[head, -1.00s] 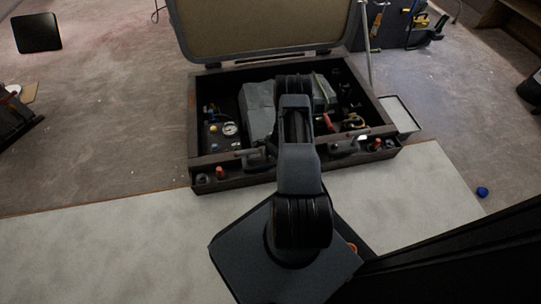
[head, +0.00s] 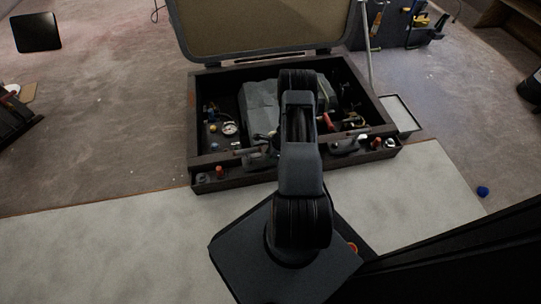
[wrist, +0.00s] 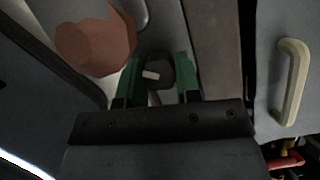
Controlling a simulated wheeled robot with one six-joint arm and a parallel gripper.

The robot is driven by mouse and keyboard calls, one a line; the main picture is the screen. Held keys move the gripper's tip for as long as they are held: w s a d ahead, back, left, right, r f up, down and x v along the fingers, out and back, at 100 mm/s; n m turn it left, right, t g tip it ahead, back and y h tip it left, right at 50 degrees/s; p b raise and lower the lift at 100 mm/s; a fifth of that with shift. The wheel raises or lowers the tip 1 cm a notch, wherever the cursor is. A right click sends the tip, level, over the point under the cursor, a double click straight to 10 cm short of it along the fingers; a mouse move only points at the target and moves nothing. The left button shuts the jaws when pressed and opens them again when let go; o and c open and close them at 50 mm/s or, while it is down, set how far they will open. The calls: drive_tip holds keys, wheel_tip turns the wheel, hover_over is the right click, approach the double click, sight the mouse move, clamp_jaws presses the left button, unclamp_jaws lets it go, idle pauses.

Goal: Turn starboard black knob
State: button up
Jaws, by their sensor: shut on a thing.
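In the wrist view, my gripper (wrist: 156,82) has its two green fingers on either side of a black knob (wrist: 160,65) with a small pale mark on it. The gripper is shut on this knob. A reddish-brown faceted knob (wrist: 95,45) is just left of the fingers. In the head view, my own arm hides the gripper and the held knob, so I cannot tell there which black knob it is. A dark box (head: 240,180) carries small red and dark controls along its front ledge.
The box's lid (head: 262,30) stands open at the back. A grey cover (head: 261,108), a gauge (head: 230,129) and fittings lie inside. A cream handle (wrist: 291,82) is right of the gripper in the wrist view. The pale floor panel (head: 110,240) in front is mostly clear.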

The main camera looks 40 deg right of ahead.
drive_tip(key=m+b, duration=0.1)
drive_tip(key=m, duration=0.1)
drive_tip(key=m+t+h+b, duration=0.1)
drive_tip(key=m, duration=0.1)
drive_tip(key=shift+s+f+m, duration=0.1)
drive_tip(key=shift+f+m, duration=0.05)
drive_tip(key=shift+m, duration=0.15)
drive_tip(key=m+h, duration=0.1)
drive_tip(key=m, duration=0.1)
drive_tip(key=m+h+b, duration=0.1)
drive_tip(key=m, duration=0.2)
drive_tip(key=shift+a+t, duration=0.15)
drive_tip(key=shift+t, duration=0.25)
drive_tip(key=shift+m, duration=0.5)
drive_tip(key=shift+h, duration=0.3)
drive_tip(key=o, duration=0.9)
drive_tip(key=shift+r, duration=0.2)
drive_tip(key=p+v, duration=0.5)
drive_tip(key=v, duration=0.8)
drive_tip(key=shift+s+r+p, duration=0.2)
drive_tip(key=shift+r+p, duration=0.1)
drive_tip(key=shift+p, duration=0.1)
